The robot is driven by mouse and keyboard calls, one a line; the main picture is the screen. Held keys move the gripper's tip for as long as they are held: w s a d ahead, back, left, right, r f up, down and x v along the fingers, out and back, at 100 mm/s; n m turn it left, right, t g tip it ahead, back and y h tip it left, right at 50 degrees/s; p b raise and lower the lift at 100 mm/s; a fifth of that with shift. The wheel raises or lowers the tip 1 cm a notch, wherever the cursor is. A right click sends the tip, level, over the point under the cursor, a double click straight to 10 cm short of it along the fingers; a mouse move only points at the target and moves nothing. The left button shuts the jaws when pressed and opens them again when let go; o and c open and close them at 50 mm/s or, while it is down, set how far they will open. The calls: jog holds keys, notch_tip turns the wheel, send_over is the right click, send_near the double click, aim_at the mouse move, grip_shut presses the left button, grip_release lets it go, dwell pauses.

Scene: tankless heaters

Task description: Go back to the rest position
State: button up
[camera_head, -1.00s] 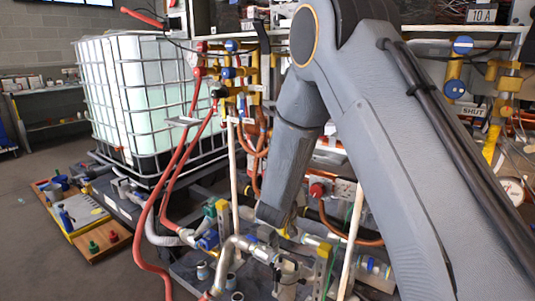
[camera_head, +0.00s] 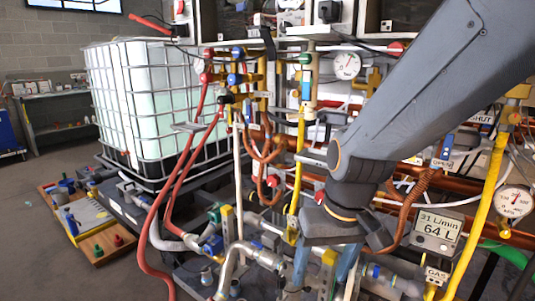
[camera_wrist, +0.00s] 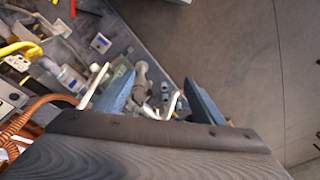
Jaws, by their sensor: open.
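My gripper (camera_head: 322,274) hangs low in front of the pipework in the head view, below my dark wrist, and points down. In the wrist view my gripper (camera_wrist: 157,76) shows two blue fingers spread apart. No object is seen held between them. Pale pipe fittings (camera_wrist: 145,80) show beyond and between the fingers. How far the fingertips are from these fittings is hard to tell.
Grey pipes (camera_head: 240,250) and a yellow hose (camera_head: 488,205) stand close to my gripper. A white caged tank (camera_head: 140,95) stands behind left. Bare floor (camera_head: 40,255) lies at the left.

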jog(key=s+d+g, duration=0.2)
jog(key=s+d, duration=0.1)
jog(key=s, duration=0.3)
jog(key=d+r+m+h+p, duration=0.1)
jog(key=d+r+p, duration=0.5)
jog(key=p, duration=0.7)
jog(key=shift+s+r+m, duration=0.2)
jog(key=shift+r+m, duration=0.2)
jog(key=shift+r, duration=0.3)
dwell(1.6)
